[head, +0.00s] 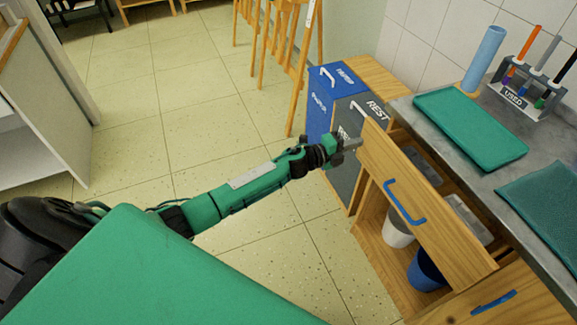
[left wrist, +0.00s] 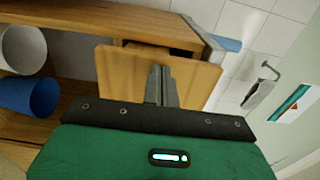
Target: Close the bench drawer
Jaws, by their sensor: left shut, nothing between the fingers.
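The bench drawer (head: 432,220) stands pulled out from under the grey worktop, with a wooden front and a blue handle (head: 403,204). Grey trays (head: 465,215) show inside it. My left gripper (head: 352,144) is shut and empty at the far upper end of the drawer front. In the left wrist view its closed fingers (left wrist: 161,78) overlap a wooden panel (left wrist: 122,78) of the drawer. I cannot tell whether they touch it. My right gripper is not in view.
Blue and grey bins (head: 322,100) stand just beyond the gripper. Below the drawer are a white bucket (head: 397,232) and a blue bucket (head: 424,272). A green tray (head: 470,128) and a pen rack (head: 516,99) are on the worktop (head: 440,163). Floor to the left is clear.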

